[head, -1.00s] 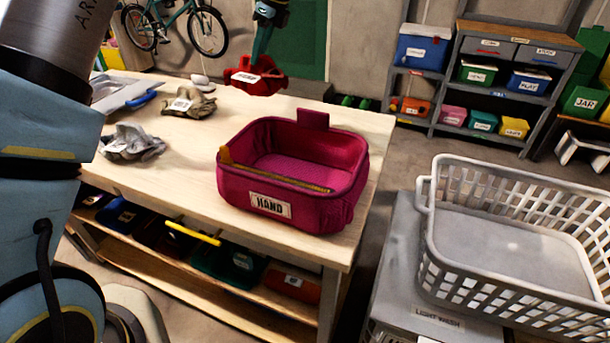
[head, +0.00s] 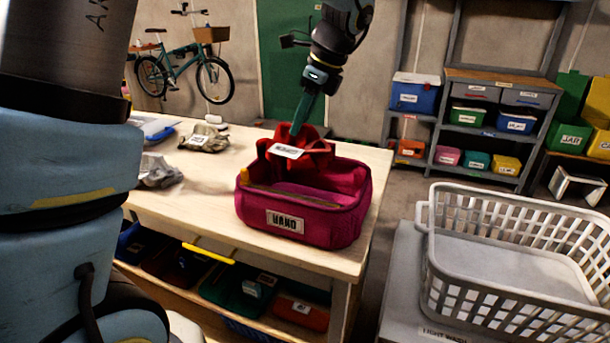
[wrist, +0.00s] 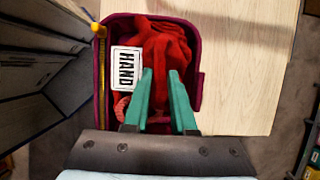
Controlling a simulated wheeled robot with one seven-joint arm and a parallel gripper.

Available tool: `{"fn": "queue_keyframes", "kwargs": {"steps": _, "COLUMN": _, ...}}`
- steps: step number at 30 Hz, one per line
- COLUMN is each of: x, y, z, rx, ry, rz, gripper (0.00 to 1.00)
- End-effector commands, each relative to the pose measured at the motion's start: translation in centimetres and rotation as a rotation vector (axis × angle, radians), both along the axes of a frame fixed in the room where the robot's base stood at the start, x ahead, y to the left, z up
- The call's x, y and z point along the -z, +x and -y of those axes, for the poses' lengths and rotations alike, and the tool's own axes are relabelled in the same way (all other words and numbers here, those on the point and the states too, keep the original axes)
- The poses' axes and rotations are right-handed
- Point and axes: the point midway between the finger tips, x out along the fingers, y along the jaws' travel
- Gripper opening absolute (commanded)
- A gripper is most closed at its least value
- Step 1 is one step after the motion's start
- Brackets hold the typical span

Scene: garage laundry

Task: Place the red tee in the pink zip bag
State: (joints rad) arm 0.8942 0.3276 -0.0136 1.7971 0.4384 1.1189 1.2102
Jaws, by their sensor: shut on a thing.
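The pink zip bag (head: 345,220) stands open on the wooden table, with a white HAND label on its front. My gripper (head: 303,122) points down at the back of the bag. It is shut on the red tee (head: 318,160), a crumpled cloth with a white label. In the head view the tee shows above the bag's back rim. In the wrist view the tee (wrist: 165,45) lies within the bag's outline, below the green fingers of my gripper (wrist: 160,75). Whether the tee touches the bag's floor is hidden.
Two crumpled grey cloths (head: 158,172) and (head: 205,138) lie on the table (head: 205,190) left of the bag. A white laundry basket (head: 480,290) stands to the right on a grey unit. Shelves with labelled bins (head: 467,117) stand at the back right.

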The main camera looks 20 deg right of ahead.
Motion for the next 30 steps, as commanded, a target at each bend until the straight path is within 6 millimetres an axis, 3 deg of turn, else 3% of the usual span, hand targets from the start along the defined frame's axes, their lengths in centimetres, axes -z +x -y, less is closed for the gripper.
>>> {"fn": "queue_keyframes", "kwargs": {"steps": 3, "x": 3.0, "y": 0.0, "z": -0.1, "rx": 0.001, "ry": 0.005, "rz": -0.002, "gripper": 0.00}}
{"fn": "queue_keyframes", "kwargs": {"steps": 9, "x": 6.3, "y": 0.0, "z": 0.0, "rx": 0.002, "ry": 0.002, "rz": -0.001, "gripper": 0.00}}
{"fn": "queue_keyframes", "kwargs": {"steps": 14, "x": 7.5, "y": 0.1, "z": 0.0, "rx": 0.001, "ry": 0.000, "rz": 0.001, "gripper": 0.00}}
{"fn": "queue_keyframes", "kwargs": {"steps": 22, "x": 11.1, "y": 0.0, "z": 0.0, "rx": 0.003, "ry": 0.002, "rz": 0.000, "gripper": 0.00}}
{"fn": "queue_keyframes", "kwargs": {"steps": 30, "x": 11.5, "y": 0.1, "z": 0.1, "rx": 0.002, "ry": 0.000, "rz": 0.002, "gripper": 0.00}}
